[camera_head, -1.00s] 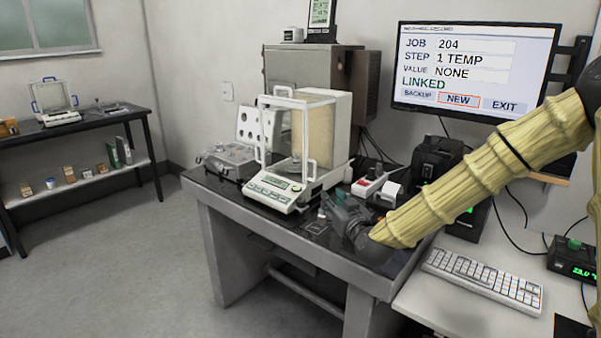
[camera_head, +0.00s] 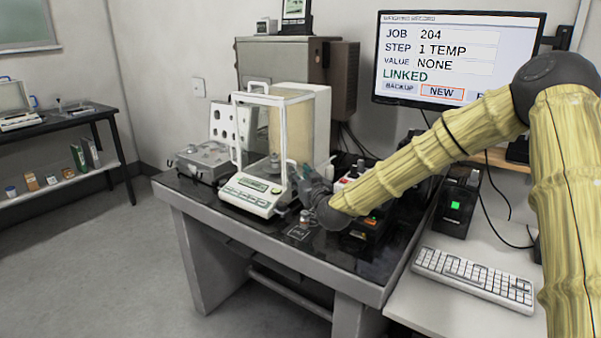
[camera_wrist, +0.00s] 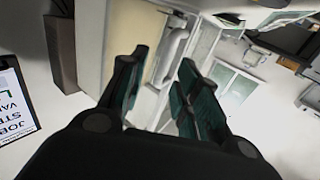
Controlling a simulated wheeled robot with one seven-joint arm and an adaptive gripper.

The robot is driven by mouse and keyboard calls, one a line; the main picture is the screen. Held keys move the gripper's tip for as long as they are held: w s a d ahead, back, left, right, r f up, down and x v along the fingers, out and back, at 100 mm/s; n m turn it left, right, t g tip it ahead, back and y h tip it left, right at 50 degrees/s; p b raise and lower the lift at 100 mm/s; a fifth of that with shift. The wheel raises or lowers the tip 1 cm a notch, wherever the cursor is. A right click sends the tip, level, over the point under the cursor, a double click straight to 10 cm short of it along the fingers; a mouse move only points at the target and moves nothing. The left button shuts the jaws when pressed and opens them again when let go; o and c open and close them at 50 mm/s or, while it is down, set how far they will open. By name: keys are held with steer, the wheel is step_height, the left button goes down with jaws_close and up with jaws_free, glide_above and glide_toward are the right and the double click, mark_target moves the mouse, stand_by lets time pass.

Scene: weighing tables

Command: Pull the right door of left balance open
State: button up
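The left balance (camera_head: 250,193) is white with a glass draft shield, and it stands on the dark bench top. A small metal object (camera_head: 275,160) sits inside it. The door looks shut.
A small object (camera_head: 305,217) lies on the bench in front of my gripper. Small devices (camera_head: 375,222) crowd the bench right of it. A keyboard (camera_head: 475,279) and monitor (camera_head: 455,55) are farther right.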

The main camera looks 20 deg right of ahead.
steer(key=w, duration=0.2)
steer(key=shift+w+a, duration=0.2)
steer(key=shift+w, duration=0.15)
steer(key=shift+f, duration=0.1)
jaws_close()
